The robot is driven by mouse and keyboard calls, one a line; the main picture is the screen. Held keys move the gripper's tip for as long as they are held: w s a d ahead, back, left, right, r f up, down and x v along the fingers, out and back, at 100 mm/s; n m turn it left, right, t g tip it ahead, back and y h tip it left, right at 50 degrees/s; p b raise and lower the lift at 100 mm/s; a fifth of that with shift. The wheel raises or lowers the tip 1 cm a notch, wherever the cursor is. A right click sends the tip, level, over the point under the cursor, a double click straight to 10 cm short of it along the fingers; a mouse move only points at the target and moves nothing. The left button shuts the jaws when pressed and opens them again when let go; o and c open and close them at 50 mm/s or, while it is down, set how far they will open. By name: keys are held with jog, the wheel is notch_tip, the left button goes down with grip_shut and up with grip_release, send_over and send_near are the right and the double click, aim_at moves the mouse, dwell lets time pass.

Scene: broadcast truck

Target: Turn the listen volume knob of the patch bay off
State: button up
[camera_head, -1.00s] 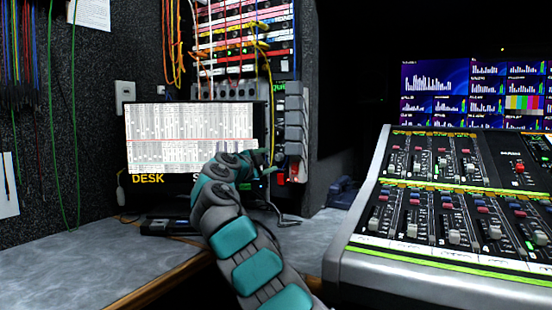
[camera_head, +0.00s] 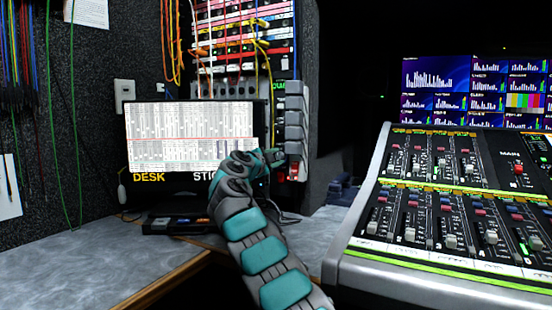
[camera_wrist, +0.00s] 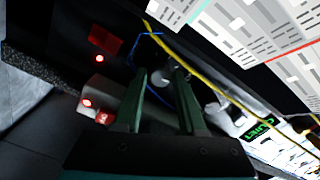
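The patch bay (camera_head: 245,38) stands at the back, with rows of jacks and orange, red and yellow cords. My gripper (camera_head: 277,157) is in front of the lower right of the rack, beside a column of grey blocks (camera_head: 294,125). In the wrist view my gripper (camera_wrist: 160,80) has its two green fingers apart with a visible gap. A small grey rounded part (camera_wrist: 159,77) shows near and between the fingertips. I cannot tell whether it is the listen volume knob or whether a finger touches it. No knob label is readable.
A screen (camera_head: 190,122) with a white list stands left of my gripper. A yellow cord (camera_wrist: 205,88) runs close past the fingertips. Red lights (camera_wrist: 87,103) glow at left. The mixing console (camera_head: 440,240) fills the right; the grey desk (camera_head: 90,265) is mostly clear.

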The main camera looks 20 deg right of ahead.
grip_shut()
jog(key=shift+f+b, duration=0.15)
jog(key=shift+b, duration=0.15)
